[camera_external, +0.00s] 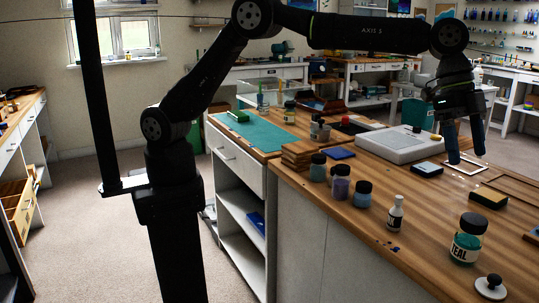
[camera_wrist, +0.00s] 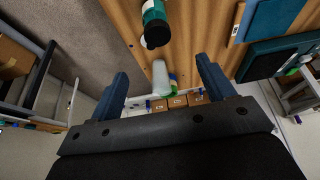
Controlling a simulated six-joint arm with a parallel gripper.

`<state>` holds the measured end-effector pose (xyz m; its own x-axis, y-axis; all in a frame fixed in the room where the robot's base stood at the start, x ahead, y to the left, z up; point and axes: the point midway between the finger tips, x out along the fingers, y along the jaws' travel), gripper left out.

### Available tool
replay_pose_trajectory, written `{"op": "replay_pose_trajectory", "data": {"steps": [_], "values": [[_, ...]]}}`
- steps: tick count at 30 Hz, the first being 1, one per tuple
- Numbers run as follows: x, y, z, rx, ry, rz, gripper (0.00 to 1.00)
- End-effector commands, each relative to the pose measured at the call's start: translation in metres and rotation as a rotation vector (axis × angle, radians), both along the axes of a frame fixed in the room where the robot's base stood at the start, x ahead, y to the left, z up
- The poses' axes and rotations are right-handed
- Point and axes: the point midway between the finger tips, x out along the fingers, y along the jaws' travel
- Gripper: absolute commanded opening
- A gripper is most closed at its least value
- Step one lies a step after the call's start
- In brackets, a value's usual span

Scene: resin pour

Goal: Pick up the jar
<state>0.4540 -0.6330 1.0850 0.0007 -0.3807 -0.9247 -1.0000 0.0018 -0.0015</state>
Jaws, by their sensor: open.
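A jar (camera_external: 465,248) with a dark lid, teal contents and a white label reading "TEAL" stands upright at the front right of the wooden worktop. Several smaller dark-lidded jars (camera_external: 341,189) stand left of it, near the worktop's edge. Which jar the task means, I cannot tell. My gripper (camera_external: 466,161) is open and empty above the back right of the worktop, apart from the TEAL jar. In the wrist view its blue fingers (camera_wrist: 162,66) are spread. A green jar with a black lid (camera_wrist: 155,24) shows there beyond the fingers; I cannot match it surely to the external view.
A white dropper bottle (camera_external: 395,214) stands between the small jars and the TEAL jar. A black-knobbed white disc (camera_external: 491,287) lies at the front corner.

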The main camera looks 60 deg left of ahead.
Motion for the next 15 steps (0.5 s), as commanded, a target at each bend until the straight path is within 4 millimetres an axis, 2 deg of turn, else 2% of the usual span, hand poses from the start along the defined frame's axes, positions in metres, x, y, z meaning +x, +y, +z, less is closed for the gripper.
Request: {"op": "replay_pose_trajectory", "data": {"steps": [5, 15], "values": [[-0.006, -0.011, -0.019, -0.001, 0.003, -0.005, 0.75], [-0.005, -0.039, -0.087, 0.0, 0.003, -0.005, 0.75]]}}
